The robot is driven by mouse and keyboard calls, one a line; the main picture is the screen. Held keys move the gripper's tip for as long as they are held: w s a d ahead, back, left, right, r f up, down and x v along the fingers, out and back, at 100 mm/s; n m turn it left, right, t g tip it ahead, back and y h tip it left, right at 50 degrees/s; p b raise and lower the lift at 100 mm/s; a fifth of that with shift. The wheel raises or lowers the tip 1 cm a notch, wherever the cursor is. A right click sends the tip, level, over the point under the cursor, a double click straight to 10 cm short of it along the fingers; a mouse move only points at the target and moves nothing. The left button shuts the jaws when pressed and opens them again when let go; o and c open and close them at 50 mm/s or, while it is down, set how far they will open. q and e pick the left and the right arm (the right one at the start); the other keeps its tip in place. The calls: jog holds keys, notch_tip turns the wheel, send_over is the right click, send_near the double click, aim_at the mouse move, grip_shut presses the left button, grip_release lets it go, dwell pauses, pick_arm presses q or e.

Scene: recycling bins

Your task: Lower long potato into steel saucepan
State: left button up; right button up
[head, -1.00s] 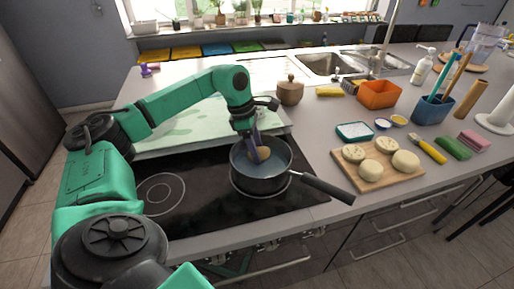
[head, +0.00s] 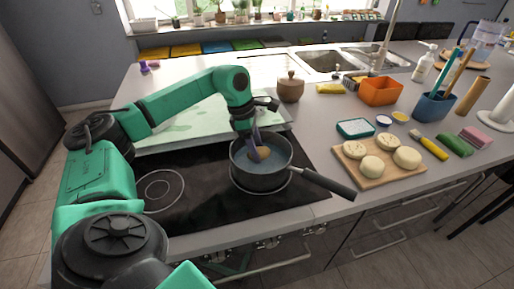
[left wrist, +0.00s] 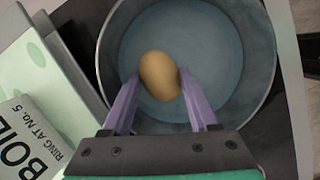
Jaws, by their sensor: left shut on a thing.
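The steel saucepan (head: 262,182) stands on the black stove top, its dark handle pointing to the right and front. It holds bluish liquid. The long potato (left wrist: 160,75), tan and rounded, is between the purple fingers of my left gripper (left wrist: 162,92) in the left wrist view, over the inside of the saucepan. In the head view my left gripper (head: 256,150) reaches down inside the pan's rim and mostly hides the potato. I cannot tell whether the potato touches the liquid. My right gripper is not in view.
A wooden board (head: 378,172) with several pale round pieces lies right of the pan. A pale green board (head: 190,130) lies behind the stove. A sign reading "BOIL" (left wrist: 25,140) shows in the left wrist view. The left burner (head: 160,190) is clear.

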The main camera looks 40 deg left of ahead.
pick_arm(q)
jog(key=shift+f+b, duration=0.5)
jog(key=shift+f, duration=0.2)
dwell(0.4)
jog(key=o, duration=1.5)
jog(key=v, duration=1.4)
jog(key=shift+r, duration=0.3)
